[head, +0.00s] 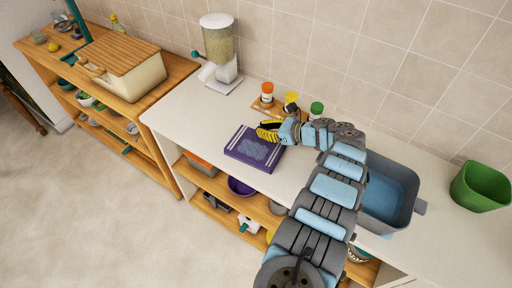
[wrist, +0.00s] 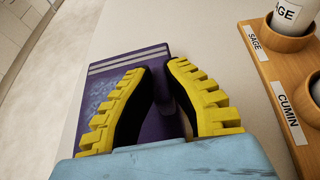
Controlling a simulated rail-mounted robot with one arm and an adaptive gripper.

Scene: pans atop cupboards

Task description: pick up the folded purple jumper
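The folded purple jumper (head: 240,158) lies flat on the white counter. It has pale stripes along an edge and a blue-grey patterned patch. My gripper (head: 266,131), with yellow ridged fingers, is at the jumper's back right corner in the head view. In the wrist view the jumper (wrist: 128,62) lies beyond and partly behind the fingers. My gripper (wrist: 160,68) has a narrow gap between its fingertips, with purple showing through. I see nothing held. The fingers hide part of the jumper, and I cannot tell whether they touch it.
A wooden spice rack (wrist: 262,65) with jars stands close on the right in the wrist view. A grain dispenser (head: 220,50) stands at the back left. A grey-blue basin (head: 390,190) and green container (head: 480,187) are to the right. The counter left of the jumper is clear.

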